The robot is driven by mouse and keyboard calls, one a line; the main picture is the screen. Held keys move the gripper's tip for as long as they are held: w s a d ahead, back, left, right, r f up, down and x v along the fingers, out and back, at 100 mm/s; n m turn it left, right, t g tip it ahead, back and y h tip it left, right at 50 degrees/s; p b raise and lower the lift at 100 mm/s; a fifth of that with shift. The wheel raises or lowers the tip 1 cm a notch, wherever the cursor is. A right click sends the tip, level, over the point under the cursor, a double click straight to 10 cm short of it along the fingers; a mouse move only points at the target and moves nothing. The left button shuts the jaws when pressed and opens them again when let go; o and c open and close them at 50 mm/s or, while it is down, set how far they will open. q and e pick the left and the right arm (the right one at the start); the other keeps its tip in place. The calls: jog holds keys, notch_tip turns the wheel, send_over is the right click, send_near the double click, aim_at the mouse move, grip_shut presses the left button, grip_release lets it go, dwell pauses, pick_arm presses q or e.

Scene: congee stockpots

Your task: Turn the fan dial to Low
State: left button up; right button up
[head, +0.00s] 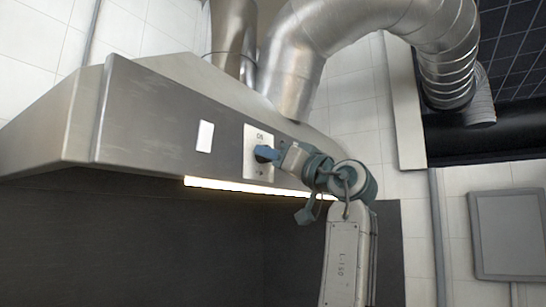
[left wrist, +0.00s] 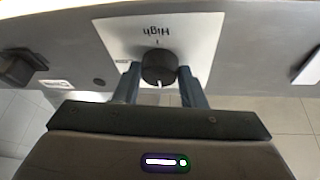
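The fan dial (left wrist: 158,68) is a round black knob on a white plate (left wrist: 112,32) in the left wrist view. "High" is printed upside down above the knob there. The knob's white mark points to the bottom of the picture, away from "High". My left gripper (head: 264,153) is at the dial plate (head: 250,166) on the hood's front in the head view, and it hides the knob there. In the wrist view my left gripper (left wrist: 160,82) has one finger on each side of the knob, close against it. My right gripper is not in view.
The plate is on the front of a steel range hood (head: 150,112). A blank white plate (head: 205,136) is to its left. A lit strip (head: 235,186) runs along the hood's lower edge. Large metal ducts (head: 300,55) rise above. The space below the hood is clear.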

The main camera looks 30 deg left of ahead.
pick_arm(q)
jog(key=shift+m+t, duration=0.4)
jog(key=shift+m, duration=0.2)
jog(key=m+h+b, duration=0.1)
jog(key=m+h, duration=0.1)
jog(key=m, duration=0.4)
jog(key=m+t+h+b, duration=0.1)
jog(key=m+h, duration=0.1)
jog(key=m, duration=0.4)
jog(key=r+m+h+b, duration=0.1)
jog(key=m+h, duration=0.2)
jog(key=m, duration=0.3)
jog(key=shift+s+r+m+t, duration=0.1)
jog(key=shift+s+m+t, duration=0.2)
jog(key=shift+t, duration=0.1)
jog(key=shift+w, duration=0.1)
jog(key=o, duration=1)
